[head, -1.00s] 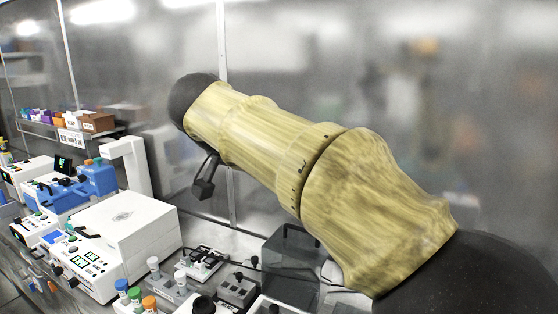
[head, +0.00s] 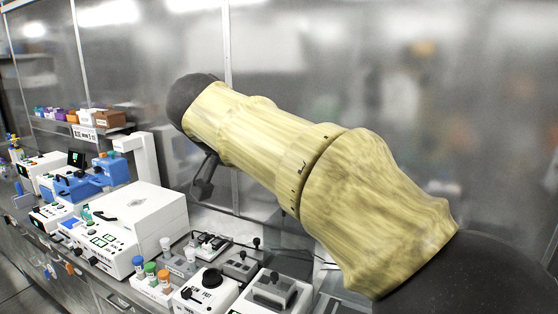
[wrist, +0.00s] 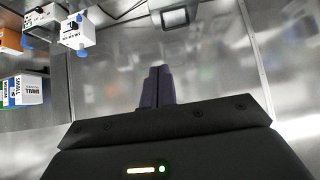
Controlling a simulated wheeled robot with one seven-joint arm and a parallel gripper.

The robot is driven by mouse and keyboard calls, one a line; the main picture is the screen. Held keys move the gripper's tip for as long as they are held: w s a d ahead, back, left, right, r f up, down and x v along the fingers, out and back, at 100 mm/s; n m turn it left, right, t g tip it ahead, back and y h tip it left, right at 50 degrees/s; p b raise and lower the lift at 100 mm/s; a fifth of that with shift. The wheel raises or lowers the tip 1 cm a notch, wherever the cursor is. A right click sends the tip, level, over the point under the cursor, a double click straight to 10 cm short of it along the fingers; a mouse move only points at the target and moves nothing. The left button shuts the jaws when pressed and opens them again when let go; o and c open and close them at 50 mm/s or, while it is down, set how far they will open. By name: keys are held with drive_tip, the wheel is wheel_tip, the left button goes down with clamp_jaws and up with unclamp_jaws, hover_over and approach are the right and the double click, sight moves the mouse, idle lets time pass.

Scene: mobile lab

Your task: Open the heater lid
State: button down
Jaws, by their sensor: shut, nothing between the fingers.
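I cannot tell for sure which bench device is the heater. A large white box-shaped machine with a closed flat lid (head: 142,211) and a sloped front panel stands on the bench at the left. A smaller white device with a dark block on top (head: 275,290) stands at the bottom, partly cut off by the frame.
Tubes with coloured caps (head: 150,270) and a round black-knobbed device (head: 208,284) stand at the front. A blue device (head: 92,180) is farther left. A shelf with small boxes (head: 85,117) hangs on the wall. Glass panels stand behind the bench. The air around my gripper is clear.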

drive_tip(key=s+d+f+n+g+y, duration=0.15)
drive_tip(key=d+f, duration=0.25)
drive_tip(key=f, duration=0.6)
drive_tip(key=s+d+f+n+g+y, duration=0.1)
drive_tip(key=d+f+n+g, duration=0.3)
drive_tip(key=f, duration=0.7)
drive_tip(key=s+d+f+y, duration=0.1)
drive_tip(key=s+d+f, duration=0.45)
drive_tip(key=f, duration=0.25)
drive_tip(key=s+d+f+y, duration=0.1)
drive_tip(key=s+d+f, duration=0.4)
drive_tip(key=s+f, duration=0.2)
drive_tip(key=s+f+b+x, duration=0.1)
drive_tip(key=s+b+x, duration=0.2)
drive_tip(key=b+x, duration=0.75)
drive_tip(key=w+p+v, duration=0.3)
drive_tip(key=p+v, duration=1)
drive_tip(key=p, duration=0.1)
drive_tip(key=shift+r, duration=0.65)
drive_tip(key=shift+w+a+f, duration=0.1)
drive_tip(key=shift+w+a, duration=0.05)
